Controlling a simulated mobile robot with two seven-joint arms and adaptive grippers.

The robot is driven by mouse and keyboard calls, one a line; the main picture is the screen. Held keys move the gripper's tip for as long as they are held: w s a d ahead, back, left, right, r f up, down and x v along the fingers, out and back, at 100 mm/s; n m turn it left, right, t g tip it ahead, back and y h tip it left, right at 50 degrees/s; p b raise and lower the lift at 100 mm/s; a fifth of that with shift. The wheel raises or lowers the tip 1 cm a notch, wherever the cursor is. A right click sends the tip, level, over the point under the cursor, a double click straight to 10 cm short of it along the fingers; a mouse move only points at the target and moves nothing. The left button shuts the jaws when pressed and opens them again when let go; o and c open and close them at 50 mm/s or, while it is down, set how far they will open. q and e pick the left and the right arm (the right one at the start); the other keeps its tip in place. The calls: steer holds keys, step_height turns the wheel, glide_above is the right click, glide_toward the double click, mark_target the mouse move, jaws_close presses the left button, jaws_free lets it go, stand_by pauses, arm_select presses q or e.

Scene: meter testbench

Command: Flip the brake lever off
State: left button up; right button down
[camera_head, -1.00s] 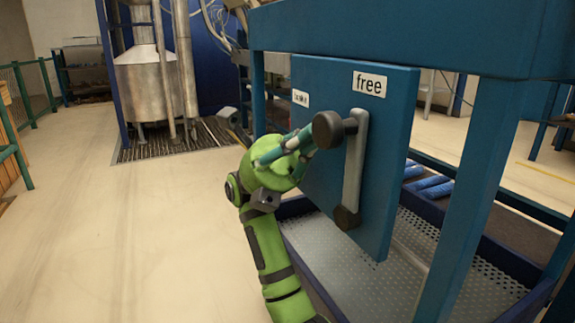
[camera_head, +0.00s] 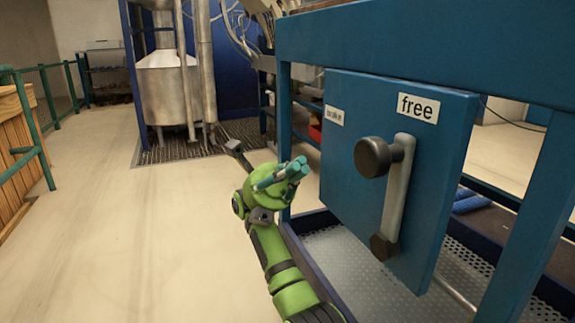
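The brake lever (camera_head: 397,188) is a light grey bar on a blue panel (camera_head: 345,165). Its dark round knob (camera_head: 372,157) is at the top and its dark pivot (camera_head: 383,246) at the bottom. The lever stands nearly upright, with its knob end just below the "free" label (camera_head: 418,108). The "brake" label (camera_head: 334,116) is further left on the panel. My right gripper (camera_head: 298,169), with teal fingers on a green arm, is left of the panel, clear of the knob. Its fingers look close together, but their opening is unclear. My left gripper is not in view.
The panel hangs in a blue frame (camera_head: 430,40) with a post at the right. A perforated metal tray (camera_head: 345,262) with a blue rim lies below. Open floor (camera_head: 120,240) is at the left. A steel tank (camera_head: 165,90) stands at the back.

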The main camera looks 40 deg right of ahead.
steer(key=shift+b+v, duration=0.5)
steer(key=shift+v, duration=0.55)
steer(key=shift+r, duration=0.1)
